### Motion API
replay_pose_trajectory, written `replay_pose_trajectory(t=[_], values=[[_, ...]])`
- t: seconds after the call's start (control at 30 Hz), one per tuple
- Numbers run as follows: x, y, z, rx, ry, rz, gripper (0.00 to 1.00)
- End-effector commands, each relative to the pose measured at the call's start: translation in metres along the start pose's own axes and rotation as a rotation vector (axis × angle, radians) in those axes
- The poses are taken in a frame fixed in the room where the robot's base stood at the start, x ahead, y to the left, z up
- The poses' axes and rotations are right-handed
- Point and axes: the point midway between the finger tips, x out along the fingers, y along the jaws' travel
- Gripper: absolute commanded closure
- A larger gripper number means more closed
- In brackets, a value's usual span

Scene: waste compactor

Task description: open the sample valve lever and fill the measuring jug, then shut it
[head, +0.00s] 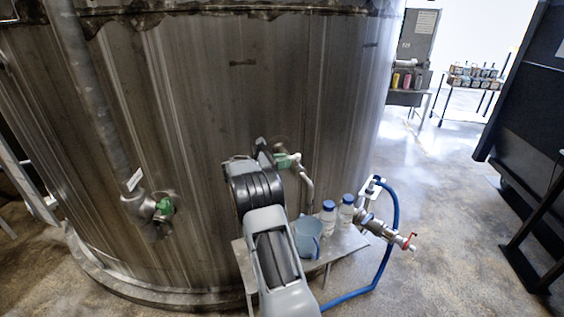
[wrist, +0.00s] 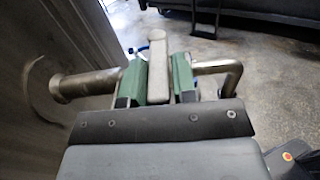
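The fingers look apart, with gaps at both sides of the bar. In the head view my gripper (head: 263,152) is at the valve's left side. The blue measuring jug (head: 307,238) stands upright on the small metal table; my arm partly hides it. Its contents cannot be seen.
Two blue-capped bottles (head: 328,215) stand right of the jug on the metal table (head: 346,244). A blue hose (head: 391,235) and a red-handled valve (head: 404,241) stick out beyond it. Another green valve (head: 163,209) is on the tank (head: 200,120) at left.

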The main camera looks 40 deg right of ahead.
Motion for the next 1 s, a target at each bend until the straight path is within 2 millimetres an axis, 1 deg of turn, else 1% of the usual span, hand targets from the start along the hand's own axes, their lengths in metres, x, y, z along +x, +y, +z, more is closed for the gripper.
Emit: replay_pose_trajectory(t=[0.03, 0.17, 0.2, 0.43, 0.53, 0.67, 0.8, 1.0], values=[[0.000, 0.000, 0.000, 0.000, 0.000, 0.001, 0.70], [0.000, 0.000, 0.000, 0.001, 0.000, 0.002, 0.57], [-0.001, 0.001, 0.000, 0.001, -0.001, 0.003, 0.55], [-0.002, 0.001, 0.001, 0.002, -0.001, 0.005, 0.55], [-0.009, 0.001, 0.000, 0.002, -0.001, 0.008, 0.55], [-0.029, 0.001, -0.001, 0.002, -0.001, 0.009, 0.55], [-0.058, 0.001, -0.002, 0.003, -0.001, 0.010, 0.55], [-0.097, 0.001, -0.001, 0.002, -0.001, 0.008, 0.55]])
